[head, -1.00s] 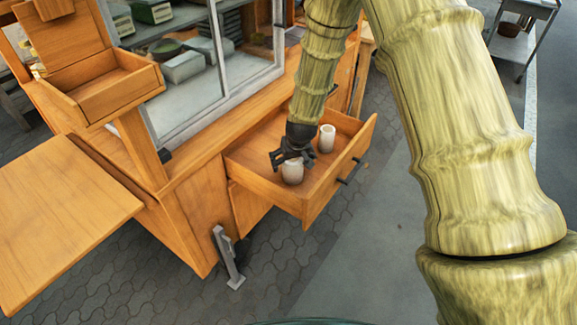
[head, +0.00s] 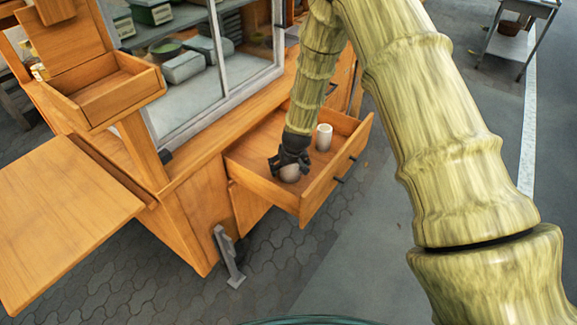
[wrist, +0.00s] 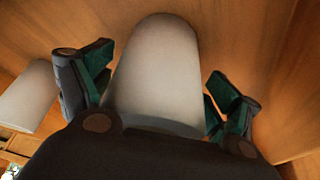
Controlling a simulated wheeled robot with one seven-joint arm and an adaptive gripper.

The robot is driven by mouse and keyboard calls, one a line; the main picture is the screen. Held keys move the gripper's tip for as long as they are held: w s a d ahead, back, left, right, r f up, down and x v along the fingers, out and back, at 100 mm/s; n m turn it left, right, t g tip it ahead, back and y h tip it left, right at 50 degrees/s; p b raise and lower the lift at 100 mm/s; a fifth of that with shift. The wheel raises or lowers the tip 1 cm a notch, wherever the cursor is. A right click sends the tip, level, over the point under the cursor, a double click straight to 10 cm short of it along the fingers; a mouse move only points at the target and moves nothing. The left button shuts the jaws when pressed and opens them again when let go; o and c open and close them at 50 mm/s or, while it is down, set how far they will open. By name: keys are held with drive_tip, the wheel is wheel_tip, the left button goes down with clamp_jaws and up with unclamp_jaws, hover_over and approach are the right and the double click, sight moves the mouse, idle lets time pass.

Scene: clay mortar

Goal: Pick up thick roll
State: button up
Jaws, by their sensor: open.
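Two pale, upright rolls stand in the open wooden drawer (head: 262,183). The nearer, thicker roll (head: 289,173) is partly hidden under my gripper (head: 289,166) in the head view. In the wrist view this thick roll (wrist: 158,75) stands between the two spread fingers of my gripper (wrist: 158,98), with a gap showing on each side. The gripper is open around it. The other roll (head: 324,137) stands behind and to the right in the head view; it also shows at the left edge of the wrist view (wrist: 30,98).
The drawer's front panel with dark handles (head: 338,180) rises close to the right of the thick roll. A wooden cart with a glass case (head: 215,70) stands behind. A wooden side board (head: 65,215) juts out at the left.

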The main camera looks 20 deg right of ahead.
drive_tip(key=c, duration=1)
drive_tip(key=shift+c, duration=0.2)
